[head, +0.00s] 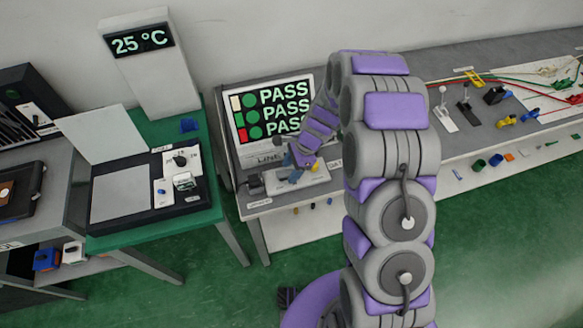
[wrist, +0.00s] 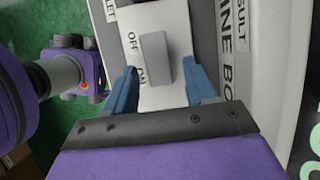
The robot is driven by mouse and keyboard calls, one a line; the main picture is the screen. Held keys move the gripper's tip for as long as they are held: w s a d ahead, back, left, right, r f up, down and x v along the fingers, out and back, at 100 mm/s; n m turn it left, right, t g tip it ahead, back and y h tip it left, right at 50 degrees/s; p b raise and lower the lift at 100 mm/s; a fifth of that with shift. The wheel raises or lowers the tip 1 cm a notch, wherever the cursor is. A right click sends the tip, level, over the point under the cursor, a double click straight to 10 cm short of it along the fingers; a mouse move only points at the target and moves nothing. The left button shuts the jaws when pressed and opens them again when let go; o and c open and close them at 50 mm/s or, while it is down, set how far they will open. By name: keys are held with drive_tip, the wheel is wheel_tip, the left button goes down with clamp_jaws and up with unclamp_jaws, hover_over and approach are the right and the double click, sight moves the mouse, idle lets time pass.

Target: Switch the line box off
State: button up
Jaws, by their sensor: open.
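The line box (head: 231,126) stands on the bench with a screen showing several PASS lines; its lettered side (wrist: 262,100) fills the right of the wrist view. A white switch plate (wrist: 176,20) marked OFF and ON carries a grey lever handle (wrist: 155,58). The handle lies beside both words; I cannot tell its setting for certain. My gripper (wrist: 159,68) is open, with one blue finger on each side of the handle's near end. No clear contact shows. In the head view my gripper (head: 299,166) is at the box's front and hides the lever.
A green table (head: 212,190) with a grey panel and a 25 °C display tower (head: 150,75) stands to the left. On the right bench are small levers (head: 443,108) and coloured cables (head: 520,80). Green floor (head: 500,240) is open at the lower right.

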drive_tip(key=shift+c, duration=0.3)
clamp_jaws()
drive_tip(key=r+h+p, duration=0.1)
drive_tip(key=p, duration=0.2)
drive_tip(key=shift+a, duration=0.1)
drive_tip(key=h+p, duration=0.1)
drive_tip(key=p, duration=0.4)
drive_tip(key=shift+a+r+t+h+p, duration=0.1)
drive_tip(key=shift+a+t+h+p, duration=0.2)
drive_tip(key=shift+t+h, duration=0.1)
drive_tip(key=shift+a+h+p, duration=0.2)
drive_tip(key=shift+h+p, duration=0.5)
drive_tip(key=shift+p, duration=0.15)
drive_tip(key=shift+t+h, duration=0.3)
drive_tip(key=shift+o, duration=0.3)
unclamp_jaws()
drive_tip(key=shift+s+a+f, duration=0.1)
drive_tip(key=shift+f, duration=0.1)
